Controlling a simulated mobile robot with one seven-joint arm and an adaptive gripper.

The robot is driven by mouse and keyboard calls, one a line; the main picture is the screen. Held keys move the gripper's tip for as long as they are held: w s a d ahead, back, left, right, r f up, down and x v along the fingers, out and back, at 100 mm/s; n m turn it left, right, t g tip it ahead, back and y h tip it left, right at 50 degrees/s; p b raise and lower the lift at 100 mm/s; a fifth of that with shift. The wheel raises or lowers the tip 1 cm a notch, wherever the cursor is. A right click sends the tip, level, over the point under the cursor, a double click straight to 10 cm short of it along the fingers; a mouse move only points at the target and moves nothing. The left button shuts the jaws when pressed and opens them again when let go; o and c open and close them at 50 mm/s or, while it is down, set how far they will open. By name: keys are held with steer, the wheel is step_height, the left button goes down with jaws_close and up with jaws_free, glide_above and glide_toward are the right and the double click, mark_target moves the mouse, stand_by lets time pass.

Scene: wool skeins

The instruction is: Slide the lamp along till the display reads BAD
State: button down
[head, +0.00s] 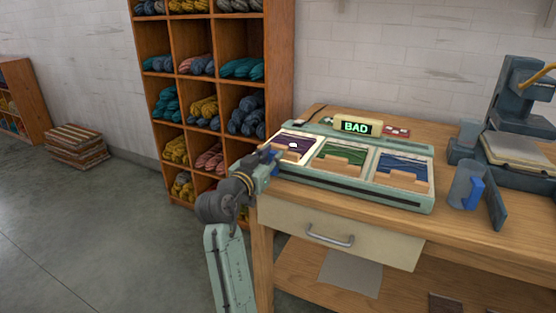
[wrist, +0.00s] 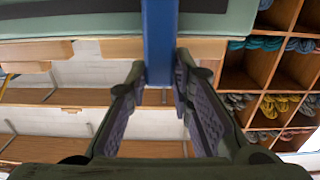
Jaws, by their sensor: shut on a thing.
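The pale green station (head: 330,195) stands on the wooden bench with three framed wool samples in a row. Its display (head: 357,127) reads BAD in green letters. The samples are purple (head: 290,141) at left, green (head: 341,159) in the middle and blue (head: 403,172) at right. A bright white spot lies on the purple sample. My gripper (head: 269,157) is at the station's left front corner, shut on a blue bar (wrist: 158,38), which stands between the fingers in the wrist view. I take the bar as the lamp's handle; the lamp's body cannot be made out.
A grey jug with a blue handle (head: 476,192) stands right of the station, near a dark machine (head: 522,110). A small red box (head: 396,131) lies behind the station. The bench has a drawer (head: 340,238) in front. Shelves of wool (head: 205,90) stand behind at left.

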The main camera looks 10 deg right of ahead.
steer(key=shift+w+a, duration=0.1)
steer(key=shift+a, duration=0.15)
steer(key=c, duration=1.4)
jaws_free()
steer(key=v, duration=1.2)
